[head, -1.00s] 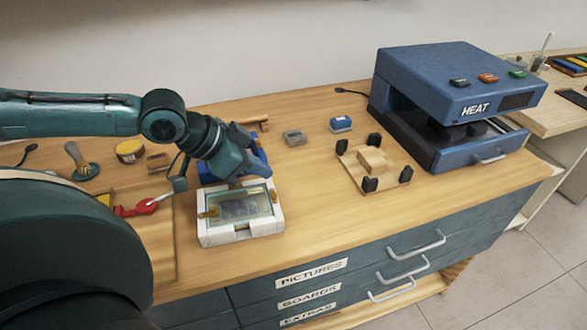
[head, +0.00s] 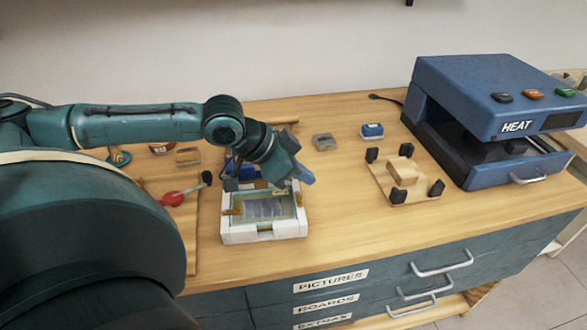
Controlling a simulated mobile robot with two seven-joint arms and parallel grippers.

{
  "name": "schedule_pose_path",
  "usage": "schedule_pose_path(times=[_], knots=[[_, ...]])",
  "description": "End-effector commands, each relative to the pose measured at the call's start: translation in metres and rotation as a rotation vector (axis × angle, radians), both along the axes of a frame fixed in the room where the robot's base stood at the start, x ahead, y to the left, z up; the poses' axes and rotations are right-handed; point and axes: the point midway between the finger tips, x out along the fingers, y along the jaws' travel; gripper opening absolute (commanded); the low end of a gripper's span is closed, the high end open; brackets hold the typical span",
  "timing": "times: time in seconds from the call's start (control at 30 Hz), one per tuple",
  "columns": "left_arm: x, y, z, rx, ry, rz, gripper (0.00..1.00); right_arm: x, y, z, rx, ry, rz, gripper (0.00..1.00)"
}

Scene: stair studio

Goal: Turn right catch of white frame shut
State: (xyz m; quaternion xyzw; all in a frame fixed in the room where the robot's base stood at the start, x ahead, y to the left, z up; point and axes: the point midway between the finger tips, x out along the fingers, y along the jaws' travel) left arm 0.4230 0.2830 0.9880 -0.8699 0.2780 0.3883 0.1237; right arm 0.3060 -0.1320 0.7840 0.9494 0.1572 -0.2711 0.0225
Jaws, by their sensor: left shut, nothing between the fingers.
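The white frame (head: 264,234) lies flat on the wooden bench, with a greenish rim and a picture (head: 265,208) inside. A brass-coloured catch (head: 232,211) sits at its left side. My left gripper (head: 298,181) is shut and empty, just above the frame's far right corner. It partly hides that corner and the right catch, so I cannot tell how that catch is turned or whether the gripper touches it. My right gripper is not in view.
The blue heat press (head: 495,110) stands at the right. A wooden jig with black corner posts (head: 438,188) lies between it and the frame. A small grey block (head: 323,142) and a blue-and-white block (head: 372,131) lie behind. A red-handled tool (head: 173,198) is left of the frame.

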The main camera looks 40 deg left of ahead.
Motion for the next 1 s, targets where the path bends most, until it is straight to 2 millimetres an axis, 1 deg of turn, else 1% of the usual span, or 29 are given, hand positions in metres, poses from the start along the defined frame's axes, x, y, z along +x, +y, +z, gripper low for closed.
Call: schedule_pose_path(times=[0.03, 0.1, 0.47, 0.53, 0.7, 0.9, 1.0], knots=[[0.004, -0.005, -0.006, -0.006, 0.000, 0.000, 0.00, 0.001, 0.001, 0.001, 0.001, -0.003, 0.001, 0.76], [0.010, -0.008, -0.013, -0.006, 0.000, 0.000, 0.00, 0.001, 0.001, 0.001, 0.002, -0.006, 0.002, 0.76], [0.032, -0.024, -0.045, -0.001, 0.000, -0.001, 0.00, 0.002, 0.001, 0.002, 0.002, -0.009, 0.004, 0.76], [0.024, -0.016, -0.045, 0.008, 0.003, 0.001, 0.00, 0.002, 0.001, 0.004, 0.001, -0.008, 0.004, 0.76], [0.011, -0.008, -0.047, 0.005, 0.004, 0.001, 0.00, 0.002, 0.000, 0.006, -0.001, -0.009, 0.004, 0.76], [0.000, -0.001, -0.049, 0.003, 0.003, -0.001, 0.00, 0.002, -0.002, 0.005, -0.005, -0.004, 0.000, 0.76], [-0.001, 0.000, -0.050, 0.002, 0.002, -0.001, 0.00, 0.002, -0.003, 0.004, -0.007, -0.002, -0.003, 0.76]])
